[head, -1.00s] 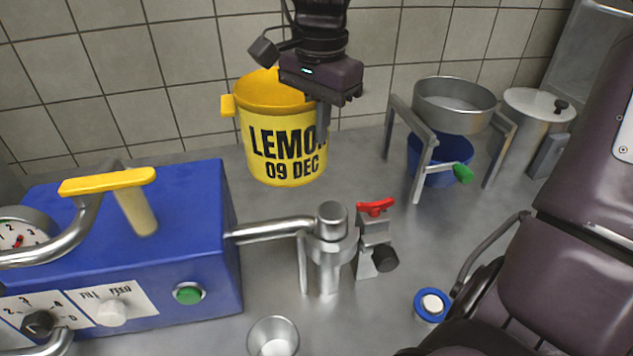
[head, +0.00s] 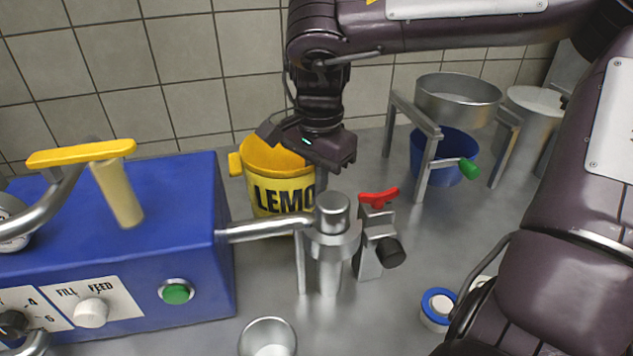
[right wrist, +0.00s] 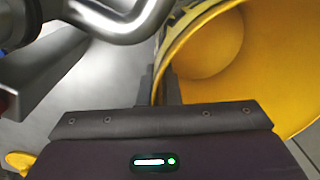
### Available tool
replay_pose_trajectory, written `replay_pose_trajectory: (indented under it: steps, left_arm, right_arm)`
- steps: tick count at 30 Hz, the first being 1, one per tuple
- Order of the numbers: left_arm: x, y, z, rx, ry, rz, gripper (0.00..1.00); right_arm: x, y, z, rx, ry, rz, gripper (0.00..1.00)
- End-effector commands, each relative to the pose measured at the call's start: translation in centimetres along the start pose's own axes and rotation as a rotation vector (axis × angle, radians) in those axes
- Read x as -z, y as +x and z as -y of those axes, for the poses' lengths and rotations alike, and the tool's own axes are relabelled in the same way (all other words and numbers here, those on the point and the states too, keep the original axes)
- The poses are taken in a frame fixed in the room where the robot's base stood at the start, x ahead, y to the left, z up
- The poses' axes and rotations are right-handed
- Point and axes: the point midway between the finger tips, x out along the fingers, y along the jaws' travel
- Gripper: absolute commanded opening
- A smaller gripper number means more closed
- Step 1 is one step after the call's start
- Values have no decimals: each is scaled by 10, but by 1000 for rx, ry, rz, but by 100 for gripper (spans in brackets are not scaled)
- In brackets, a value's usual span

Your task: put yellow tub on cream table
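The yellow tub (head: 272,182), marked LEMO..., stands upright behind the steel pipe at the middle of the head view. The pipe hides its base, so I cannot tell whether it touches the grey metal table (head: 375,305). My right gripper (head: 322,182) points down at the tub's right rim. In the right wrist view the yellow tub (right wrist: 275,65) has its rim between the two fingers of my right gripper (right wrist: 158,88), which is shut on it. The tub looks empty inside. My left gripper is not in view.
A blue machine (head: 185,235) with a yellow lever fills the left, its steel pipe (head: 265,229) running in front of the tub. A red-handled valve (head: 378,197), metal cup (head: 267,340) and blue-white roll (head: 437,308) stand nearer. A metal-pan stand (head: 457,98) with blue bowl (head: 440,155) is right.

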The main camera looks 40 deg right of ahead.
Motion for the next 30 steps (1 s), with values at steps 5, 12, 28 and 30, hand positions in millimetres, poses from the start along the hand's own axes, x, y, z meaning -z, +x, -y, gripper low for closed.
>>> replay_pose_trajectory:
  steps: [5,12,28,30]
  left_arm:
    - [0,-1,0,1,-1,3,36]
    - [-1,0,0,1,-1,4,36]
    - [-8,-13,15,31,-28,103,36]
    - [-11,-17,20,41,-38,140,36]
  right_arm:
    - [0,2,0,1,0,0,0]
    - [0,2,0,0,0,0,25]
    - [1,-50,1,4,2,-3,25]
    - [1,-66,1,4,2,-3,25]
